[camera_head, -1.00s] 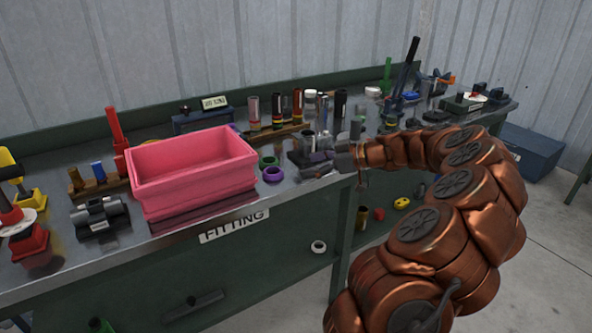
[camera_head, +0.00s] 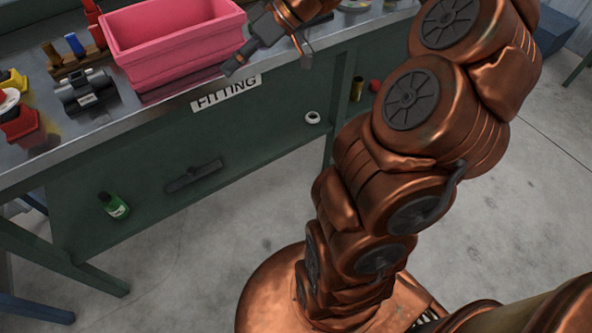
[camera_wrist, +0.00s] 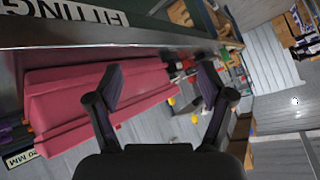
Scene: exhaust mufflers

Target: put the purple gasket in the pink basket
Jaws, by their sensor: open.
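In the wrist view the basket (camera_wrist: 75,105) lies left of and behind my fingers. My gripper (camera_head: 270,62) is open, beside the basket's right end near the bench's front edge. In the wrist view my gripper (camera_wrist: 160,82) shows both fingers spread with nothing held between them. I cannot make out the purple gasket in the head view now. A small purple patch shows at the wrist view's left edge, too unclear to name.
The workbench's metal edge (camera_head: 60,152) carries a FITTING label (camera_head: 226,93). A green bottle (camera_head: 113,205) shows below.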

